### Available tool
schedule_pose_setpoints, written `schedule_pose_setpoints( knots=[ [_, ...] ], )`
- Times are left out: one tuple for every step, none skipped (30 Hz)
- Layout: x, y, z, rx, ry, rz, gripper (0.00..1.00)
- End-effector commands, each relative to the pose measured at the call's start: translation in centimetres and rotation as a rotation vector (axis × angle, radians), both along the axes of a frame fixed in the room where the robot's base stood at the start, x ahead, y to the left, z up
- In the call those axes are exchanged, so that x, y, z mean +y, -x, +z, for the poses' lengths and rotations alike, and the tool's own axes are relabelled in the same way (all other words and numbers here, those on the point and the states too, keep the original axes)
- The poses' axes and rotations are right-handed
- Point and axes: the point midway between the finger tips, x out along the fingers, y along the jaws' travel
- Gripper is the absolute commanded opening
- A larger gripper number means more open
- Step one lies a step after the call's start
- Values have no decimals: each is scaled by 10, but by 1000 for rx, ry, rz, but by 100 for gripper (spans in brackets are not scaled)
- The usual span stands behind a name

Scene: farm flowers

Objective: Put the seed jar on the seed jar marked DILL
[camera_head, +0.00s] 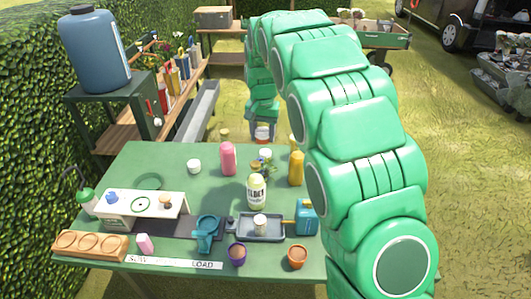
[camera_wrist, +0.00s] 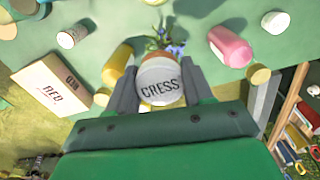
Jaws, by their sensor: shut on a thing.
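My gripper (camera_wrist: 159,68) is shut on a seed jar (camera_wrist: 160,88) with a white, round top marked CRESS and an orange band. In the head view the held jar (camera_head: 262,132) shows at the far edge of the green table, under my gripper (camera_head: 262,122). I cannot read DILL on any jar. Small pale jars stand elsewhere: a white one (camera_head: 194,166) on the table's left half, one on the grey tray (camera_head: 260,224), and one with a tan lid (camera_head: 224,135) near the far edge. Jars also show in the wrist view (camera_wrist: 73,37).
A pink bottle (camera_head: 228,158), a yellow bottle (camera_head: 296,168), blue flowers (camera_head: 262,165) and a labelled cream bottle (camera_head: 257,192) stand mid-table. The grey tray (camera_head: 280,238), a blue can (camera_head: 306,218) and small pots (camera_head: 237,254) are nearer. A lettered box (camera_wrist: 52,84) shows in the wrist view.

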Motion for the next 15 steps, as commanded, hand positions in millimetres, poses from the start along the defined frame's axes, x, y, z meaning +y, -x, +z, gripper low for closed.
schedule_pose_setpoints(
  knots=[
    [-6, -5, -1, 0, 0, -2, 16],
    [-9, -7, -1, 0, 0, -2, 16],
    [-13, -10, -1, 0, 0, -2, 16],
    [-15, -12, -1, 0, 1, -2, 16],
    [-18, -14, -1, 0, 1, -3, 16],
    [-21, -16, -1, 0, 1, -3, 16],
    [-23, -18, -1, 0, 2, -3, 16],
    [-25, -19, -1, 0, 2, -3, 16],
    [-28, -21, -1, 0, 2, -4, 16],
    [-31, -23, -1, 0, 2, -4, 16],
    [-33, -24, -1, -1, 2, -4, 16],
    [-34, -25, -4, 0, 3, -3, 16],
    [-33, -24, -8, 1, 3, -3, 16],
    [-33, -24, -12, 1, 3, -2, 16],
    [-33, -24, -15, 0, 2, -2, 16]
  ],
)
